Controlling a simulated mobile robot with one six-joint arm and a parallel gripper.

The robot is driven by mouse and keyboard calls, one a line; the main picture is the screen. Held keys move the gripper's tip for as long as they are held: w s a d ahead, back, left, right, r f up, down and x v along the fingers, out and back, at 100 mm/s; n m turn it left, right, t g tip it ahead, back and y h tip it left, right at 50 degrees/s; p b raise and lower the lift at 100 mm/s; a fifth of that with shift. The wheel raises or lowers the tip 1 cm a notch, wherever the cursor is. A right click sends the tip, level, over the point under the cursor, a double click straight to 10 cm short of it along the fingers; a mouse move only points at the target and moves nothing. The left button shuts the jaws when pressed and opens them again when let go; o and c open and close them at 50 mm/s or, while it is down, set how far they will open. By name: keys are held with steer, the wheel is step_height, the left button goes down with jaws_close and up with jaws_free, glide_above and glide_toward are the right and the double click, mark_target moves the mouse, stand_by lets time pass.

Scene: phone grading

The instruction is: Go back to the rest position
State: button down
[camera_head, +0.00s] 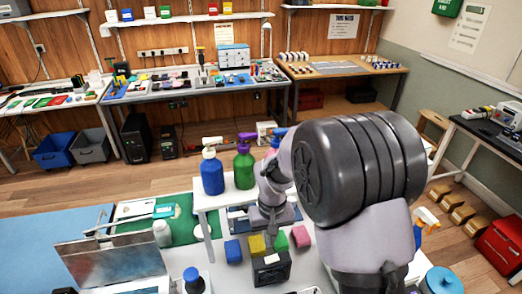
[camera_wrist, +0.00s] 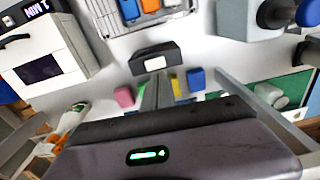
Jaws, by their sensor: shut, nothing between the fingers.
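My gripper (camera_wrist: 157,92) shows in the wrist view. Its two grey fingers are together, with nothing between them. The fingers point toward a small black box with a white label (camera_wrist: 155,58) on the white table, and appear above the table. Coloured blocks lie on both sides of the fingers: a pink block (camera_wrist: 124,96) on the left, a yellow block (camera_wrist: 174,84) and a blue block (camera_wrist: 196,79) on the right. In the head view my arm fills the centre right, and I cannot make out the fingertips there.
A blue pump bottle (camera_head: 212,172) and a green spray bottle (camera_head: 244,166) stand on a white raised shelf (camera_head: 212,203). A silver laptop-like panel (camera_head: 115,262) stands at front left. A tray of phones (camera_wrist: 105,14) and a white boxy device (camera_wrist: 45,50) show in the wrist view.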

steer(key=s+d+r+m+t+b, duration=0.2)
steer(key=s+d+r+b, duration=0.1)
steer(key=s+r+b, duration=0.3)
steer(key=s+d+r+m+t+y+b, duration=0.1)
steer(key=s+m+b, duration=0.1)
steer(key=s, duration=0.6)
steer(key=s+d+r+m+t+y+b, duration=0.1)
steer(key=s+r+m+t+b, duration=0.1)
steer(key=s, duration=0.6)
steer(key=shift+d+r+t+b, duration=0.25)
steer(key=shift+r+t+b, duration=0.05)
steer(key=shift+b, duration=0.35)
steer(key=shift+s, duration=0.1)
